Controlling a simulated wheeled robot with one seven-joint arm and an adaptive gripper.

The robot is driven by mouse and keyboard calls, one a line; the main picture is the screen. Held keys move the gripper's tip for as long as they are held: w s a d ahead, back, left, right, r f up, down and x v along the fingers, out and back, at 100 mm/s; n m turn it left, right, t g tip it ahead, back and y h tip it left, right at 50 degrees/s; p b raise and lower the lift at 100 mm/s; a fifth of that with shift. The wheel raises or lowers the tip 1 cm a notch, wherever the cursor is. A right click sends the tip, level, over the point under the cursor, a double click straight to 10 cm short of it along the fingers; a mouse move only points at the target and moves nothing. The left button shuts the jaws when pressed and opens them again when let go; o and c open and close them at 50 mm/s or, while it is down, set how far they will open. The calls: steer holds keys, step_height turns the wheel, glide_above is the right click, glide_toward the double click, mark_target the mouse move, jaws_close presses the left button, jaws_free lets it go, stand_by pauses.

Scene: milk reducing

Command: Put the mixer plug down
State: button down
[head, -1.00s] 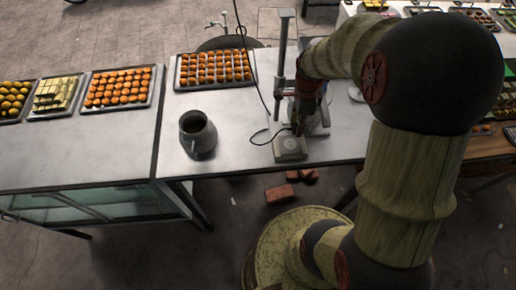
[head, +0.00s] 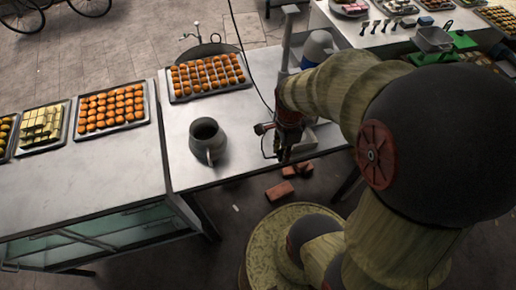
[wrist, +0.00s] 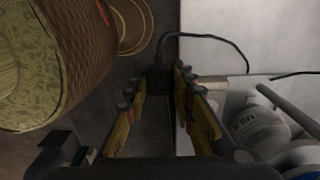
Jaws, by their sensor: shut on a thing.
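The mixer plug (wrist: 159,80) is a small dark block between my fingertips in the wrist view. A black cable (wrist: 215,38) arcs from it to the right over the white tabletop. My gripper (wrist: 158,100) is shut on the plug. In the head view my gripper (head: 284,156) points down at the table's front edge, and the plug is too small and dark there to make out.
A grey jug (head: 208,142) stands on the white table (head: 190,170), left of my gripper. A tray of orange sweets (head: 208,76) lies behind it. Reddish bricks (head: 281,190) lie on the floor below the front edge. Bare tabletop shows around the jug.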

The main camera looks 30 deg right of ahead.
steer(key=w+f, duration=0.3)
steer(key=w, duration=0.3)
steer(key=p, duration=0.2)
glide_above(261, 153)
steer(key=f, duration=0.4)
steer(key=shift+s+f, duration=0.3)
steer(key=shift+f, duration=0.1)
steer(key=shift+w+f, duration=0.25)
steer(key=shift+f, duration=0.45)
step_height(261, 153, down, 3)
steer(key=shift+w+r+p, duration=0.1)
steer(key=shift+r+p, duration=0.1)
steer(key=shift+p, duration=0.35)
steer(key=shift+f+b, duration=0.45)
steer(key=shift+f, duration=0.2)
